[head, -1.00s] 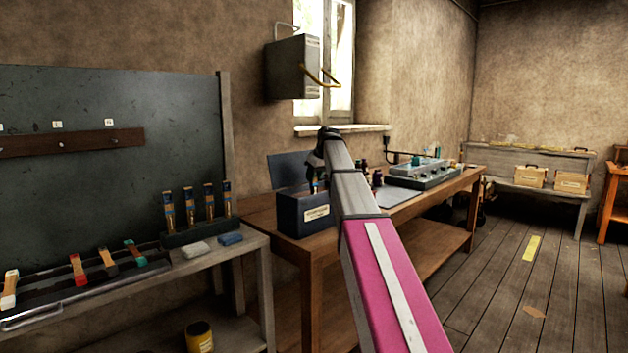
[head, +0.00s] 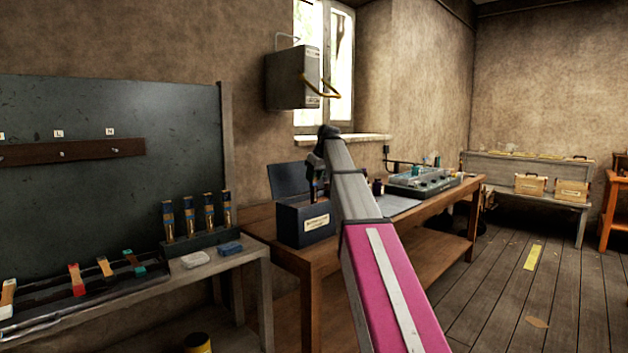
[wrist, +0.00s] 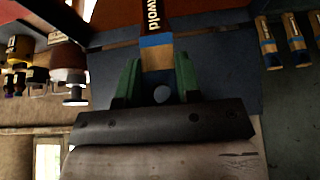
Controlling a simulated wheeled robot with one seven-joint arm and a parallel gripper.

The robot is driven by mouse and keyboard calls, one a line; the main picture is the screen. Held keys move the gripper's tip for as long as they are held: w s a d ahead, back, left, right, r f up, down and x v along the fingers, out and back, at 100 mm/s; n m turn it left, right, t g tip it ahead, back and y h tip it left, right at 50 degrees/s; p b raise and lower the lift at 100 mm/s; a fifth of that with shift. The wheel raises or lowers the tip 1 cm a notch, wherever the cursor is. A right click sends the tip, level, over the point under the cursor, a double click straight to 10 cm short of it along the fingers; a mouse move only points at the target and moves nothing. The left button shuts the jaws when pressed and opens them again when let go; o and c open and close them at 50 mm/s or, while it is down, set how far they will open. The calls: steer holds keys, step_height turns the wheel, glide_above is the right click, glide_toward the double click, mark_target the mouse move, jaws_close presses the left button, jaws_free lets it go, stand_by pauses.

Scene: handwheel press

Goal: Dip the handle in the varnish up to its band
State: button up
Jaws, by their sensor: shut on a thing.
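In the wrist view my gripper (wrist: 158,82) has its green fingers shut on a wooden handle (wrist: 157,58) with a blue band and a dark label ending in "wold". One finger lies on each side of it. In the head view my gripper is mostly hidden behind my pink and grey arm, close by the dark open box (head: 306,222) with a pale label on the right bench. Whether the handle is above or inside that box, I cannot tell. I cannot make out the varnish itself for certain.
Several banded handles (head: 209,210) stand in a rack on the left bench, beside pale and blue blocks (head: 230,248). A dark bottle (head: 377,187) and a grey device (head: 425,182) stand on the right bench (head: 430,212). A yellow can (head: 198,343) is low at left.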

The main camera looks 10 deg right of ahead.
steer(key=shift+r, duration=3.45)
stand_by(3.3)
steer(key=shift+r, duration=1.85)
